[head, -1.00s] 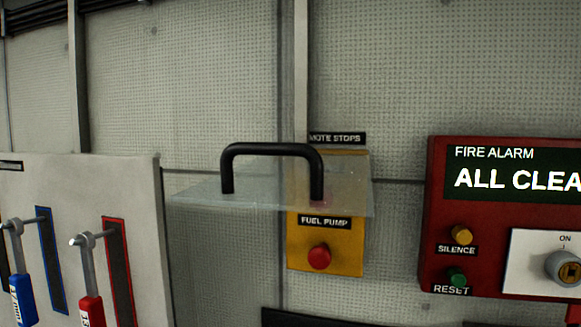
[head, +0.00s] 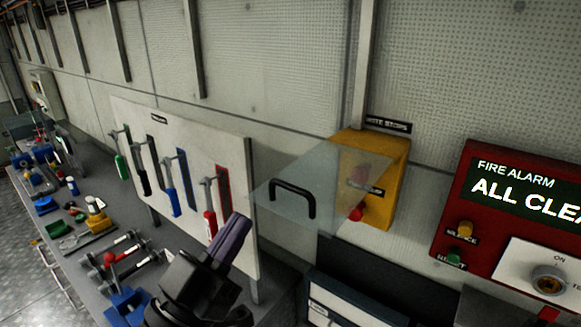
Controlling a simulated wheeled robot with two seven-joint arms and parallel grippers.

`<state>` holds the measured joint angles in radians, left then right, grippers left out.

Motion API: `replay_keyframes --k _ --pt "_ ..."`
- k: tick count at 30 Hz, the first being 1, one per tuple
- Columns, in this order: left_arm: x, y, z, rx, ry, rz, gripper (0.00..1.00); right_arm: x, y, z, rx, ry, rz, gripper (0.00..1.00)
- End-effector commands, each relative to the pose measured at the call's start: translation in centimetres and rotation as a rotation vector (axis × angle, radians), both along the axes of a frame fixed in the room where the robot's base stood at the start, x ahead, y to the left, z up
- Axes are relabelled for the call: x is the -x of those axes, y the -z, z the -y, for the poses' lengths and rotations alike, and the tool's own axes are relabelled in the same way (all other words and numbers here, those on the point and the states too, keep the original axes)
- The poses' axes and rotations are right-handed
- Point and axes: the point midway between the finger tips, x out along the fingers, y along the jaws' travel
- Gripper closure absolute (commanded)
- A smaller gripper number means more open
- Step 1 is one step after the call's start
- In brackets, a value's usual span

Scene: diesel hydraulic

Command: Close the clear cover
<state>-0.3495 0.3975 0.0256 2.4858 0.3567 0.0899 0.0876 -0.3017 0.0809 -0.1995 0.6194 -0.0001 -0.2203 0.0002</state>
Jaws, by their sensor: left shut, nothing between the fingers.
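The clear cover (head: 335,180) stands raised, sticking out from the yellow remote stops box (head: 378,208) on the wall. Its black handle (head: 293,190) is on the cover's outer part, to the left of the box. Red buttons on the box show, one of them below the cover's edge and partly behind it. My left gripper (head: 236,235) is at the bottom centre, below and left of the handle and apart from it. It is shut and empty. My right gripper is not in view.
A white tool board (head: 185,150) with colored-handled hammers stands left of the cover. A red fire alarm panel (head: 520,215) is on the right wall. A dark cabinet (head: 360,285) is below the box.

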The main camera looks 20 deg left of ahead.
Motion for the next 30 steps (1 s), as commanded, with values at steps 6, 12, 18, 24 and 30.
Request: replay_keyframes --k 6,12,18,24,30 --pt "-3.4 -3.1 1.3 0.001 0.000 0.003 1.00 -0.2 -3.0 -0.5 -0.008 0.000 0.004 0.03" --pt "-6.9 -5.4 2.5 0.001 -0.001 0.000 1.00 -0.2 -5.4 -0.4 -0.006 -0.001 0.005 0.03" --pt "-8.0 -2.4 2.9 -0.003 -0.001 -0.008 1.00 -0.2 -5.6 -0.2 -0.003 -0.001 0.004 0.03" --pt "-8.2 -1.1 3.0 -0.002 -0.001 -0.003 1.00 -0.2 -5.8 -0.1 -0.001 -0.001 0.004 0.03" --pt "-8.2 -1.0 3.0 -0.002 -0.001 -0.004 1.00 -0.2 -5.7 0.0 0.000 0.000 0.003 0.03"
